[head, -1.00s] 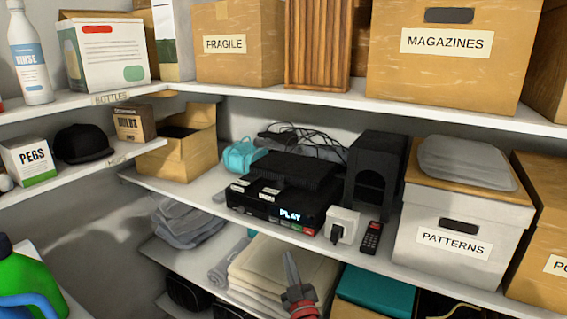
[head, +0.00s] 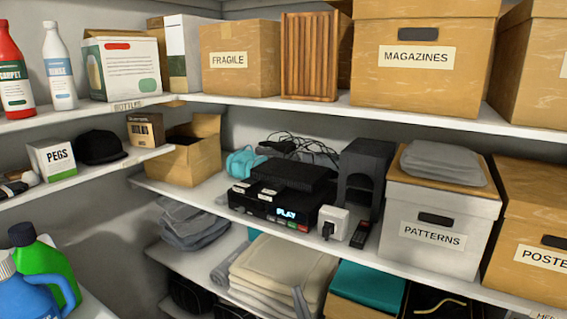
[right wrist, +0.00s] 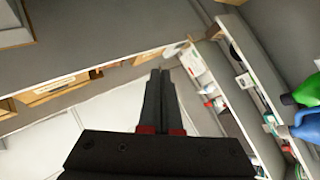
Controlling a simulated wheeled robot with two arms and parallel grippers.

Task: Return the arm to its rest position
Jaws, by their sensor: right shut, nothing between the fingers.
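My right gripper (head: 299,292) shows only as a grey fingertip at the bottom edge of the head view, in front of the folded cream cloths. In the right wrist view my right gripper (right wrist: 160,73) has its two dark fingers together, with nothing between them. The rest of the right arm is out of the head view. My left gripper is in neither view.
Folded cream cloths (head: 270,268) and a teal-topped box (head: 368,290) are on the lower shelf. Above them stand a black player (head: 272,205), a remote (head: 361,235) and a PATTERNS box (head: 440,222). Blue and green bottles (head: 40,285) are at lower left.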

